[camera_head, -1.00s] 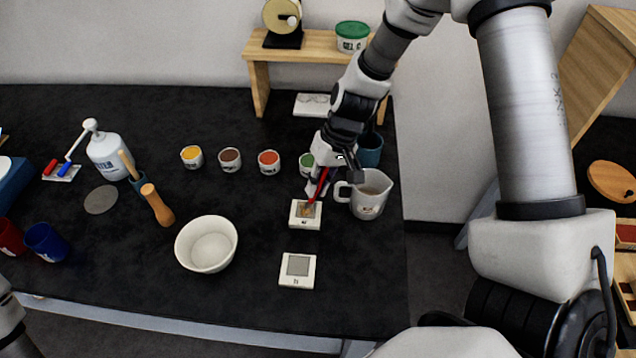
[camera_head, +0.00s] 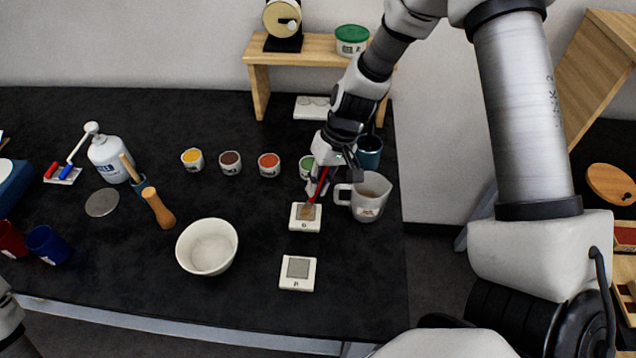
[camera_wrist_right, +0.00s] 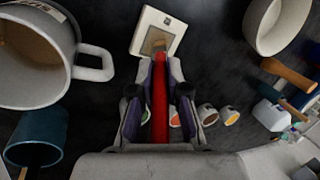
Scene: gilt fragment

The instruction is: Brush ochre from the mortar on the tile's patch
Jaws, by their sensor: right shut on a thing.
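My right gripper (camera_head: 320,181) is shut on a red-handled brush (camera_wrist_right: 159,95). The brush points down at a white tile (camera_head: 293,223), its tip at the brownish-ochre patch (camera_head: 306,213); I cannot tell whether it presses there. In the right wrist view the tile (camera_wrist_right: 142,40) lies beyond the brush tip. A white bowl (camera_head: 207,246), apparently the mortar, stands left of the tile; no ochre is clear inside it. A wooden pestle-like tool (camera_head: 158,207) lies behind it. A second tile (camera_head: 297,284) with a grey patch lies nearer me. My left gripper is out of view.
A white jug (camera_head: 369,198) stands close right of the tile, a teal cup (camera_head: 369,152) behind it. Several pigment cups, including a yellow one (camera_head: 192,159), line the back. A wooden shelf (camera_head: 310,48) stands behind. The black table's front is mostly clear.

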